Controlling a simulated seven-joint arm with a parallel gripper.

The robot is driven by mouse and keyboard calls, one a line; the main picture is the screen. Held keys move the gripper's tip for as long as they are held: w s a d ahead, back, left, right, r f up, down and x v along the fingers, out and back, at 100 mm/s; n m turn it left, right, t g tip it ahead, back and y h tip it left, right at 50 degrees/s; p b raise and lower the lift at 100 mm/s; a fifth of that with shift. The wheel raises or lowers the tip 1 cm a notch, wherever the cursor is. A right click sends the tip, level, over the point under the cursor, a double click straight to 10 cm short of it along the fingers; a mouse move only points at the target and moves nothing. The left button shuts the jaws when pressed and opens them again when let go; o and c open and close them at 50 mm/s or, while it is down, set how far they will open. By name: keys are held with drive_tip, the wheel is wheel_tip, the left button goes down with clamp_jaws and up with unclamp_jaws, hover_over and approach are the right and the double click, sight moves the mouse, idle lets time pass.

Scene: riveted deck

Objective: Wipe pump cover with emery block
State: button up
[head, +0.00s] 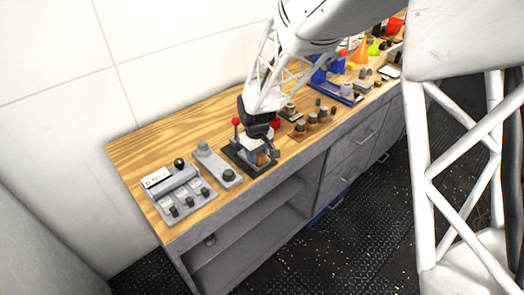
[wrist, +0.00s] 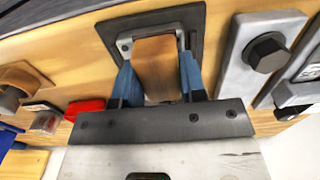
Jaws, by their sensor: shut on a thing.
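My gripper (wrist: 158,80) has blue fingers shut on a brown block, which looks like the emery block (wrist: 156,66). In the wrist view the block lies between the fingertips, over a grey part that seems to be the pump cover (wrist: 187,17) on a dark square base (wrist: 109,33). Whether the block touches the cover cannot be told. In the head view my gripper (head: 262,155) points down over the same dark base (head: 233,158) near the bench's front edge; it hides much of the cover and block.
On the wooden bench (head: 140,148), a grey plate with a dark knob (head: 216,165) and a grey panel with several knobs (head: 180,193) stand to the left. Several knobbed pieces (head: 312,122) and a blue device (head: 340,68) stand to the right. The back left is clear.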

drive_tip(key=shift+s+a, duration=0.6)
drive_tip(key=shift+s, duration=0.05)
drive_tip(key=shift+s+a+r, duration=0.1)
drive_tip(key=shift+s+a, duration=0.2)
drive_tip(key=shift+a, duration=0.05)
wheel_tip(320, 180, up, 8)
idle(0.4)
drive_tip(key=shift+f, duration=0.2)
